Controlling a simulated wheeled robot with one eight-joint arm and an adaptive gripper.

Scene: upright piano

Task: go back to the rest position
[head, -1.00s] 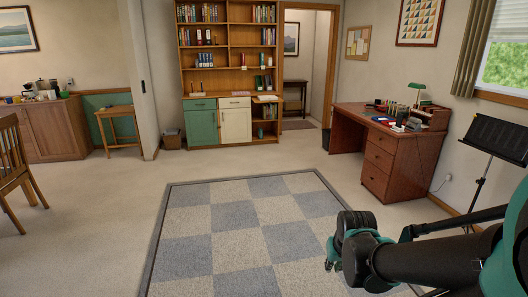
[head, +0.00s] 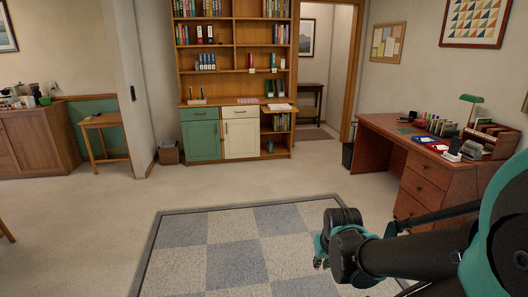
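My arm reaches in from the lower right of the head view, above the checkered rug (head: 235,262). My gripper (head: 320,262) is at the arm's end, left of the dark wrist joint. It is small and partly hidden by the wrist, so I cannot tell if its fingers are open or shut. No object shows in it. No piano is in view.
A bookcase (head: 234,92) with green and white cabinets stands at the back, beside an open doorway. A wooden desk (head: 430,175) with books and a lamp is on the right. A small side table (head: 101,121) and a sideboard (head: 38,140) are on the left. Carpet between is clear.

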